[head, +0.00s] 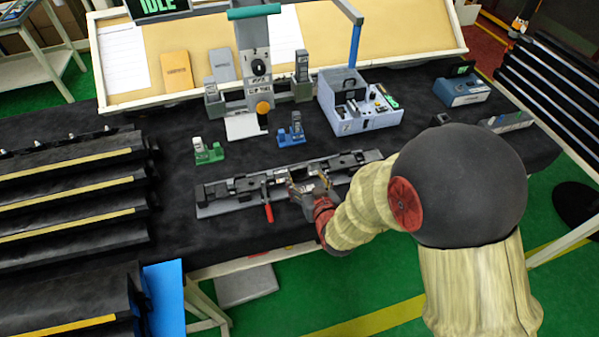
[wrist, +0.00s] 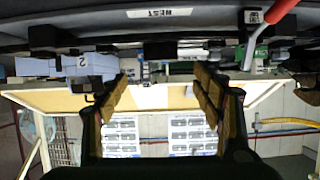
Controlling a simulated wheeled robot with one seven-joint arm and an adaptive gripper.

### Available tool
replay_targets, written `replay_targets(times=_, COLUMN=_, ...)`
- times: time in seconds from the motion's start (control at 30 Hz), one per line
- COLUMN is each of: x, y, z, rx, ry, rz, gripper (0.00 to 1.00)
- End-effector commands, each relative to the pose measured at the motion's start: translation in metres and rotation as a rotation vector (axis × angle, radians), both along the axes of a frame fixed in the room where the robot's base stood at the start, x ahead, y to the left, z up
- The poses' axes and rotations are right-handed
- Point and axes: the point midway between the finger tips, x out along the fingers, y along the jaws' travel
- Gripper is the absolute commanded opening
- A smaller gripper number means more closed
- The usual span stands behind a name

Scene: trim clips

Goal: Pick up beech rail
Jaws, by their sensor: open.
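I cannot make out a beech rail for certain in either view. A long grey clamp fixture (head: 232,207) with black clamps and a red handle (head: 268,212) lies along the front of the black-topped bench. My gripper (head: 307,186) is over the right-middle part of this fixture, partly hiding it. In the wrist view my gripper (wrist: 160,80) has its two tan-padded fingers spread, with nothing held between them. The red handle also shows in the wrist view (wrist: 267,36), at the upper right, outside the fingers.
A green clip block (head: 208,153) and a blue one (head: 291,133) stand behind the fixture. Behind them are a grey press (head: 255,60) and a pale blue machine (head: 360,115). Black racks with yellow edges (head: 70,195) fill the left. Some bench is bare left of the fixture.

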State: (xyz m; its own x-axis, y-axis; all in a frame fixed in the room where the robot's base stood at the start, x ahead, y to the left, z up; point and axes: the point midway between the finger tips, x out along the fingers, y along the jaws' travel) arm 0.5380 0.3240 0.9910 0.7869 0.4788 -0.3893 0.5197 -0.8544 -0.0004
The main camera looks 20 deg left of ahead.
Motion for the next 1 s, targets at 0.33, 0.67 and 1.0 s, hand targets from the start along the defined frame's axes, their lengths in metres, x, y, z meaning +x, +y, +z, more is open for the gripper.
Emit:
replay_targets(times=0.33, x=0.022, y=0.016, z=-0.015, rx=0.003, ry=-0.006, rz=0.004, gripper=0.67)
replay_targets(times=0.67, x=0.053, y=0.035, z=-0.032, rx=0.003, ry=-0.006, rz=0.004, gripper=0.67)
replay_targets(times=1.0, x=0.059, y=0.038, z=-0.033, rx=0.004, ry=-0.007, rz=0.004, gripper=0.67)
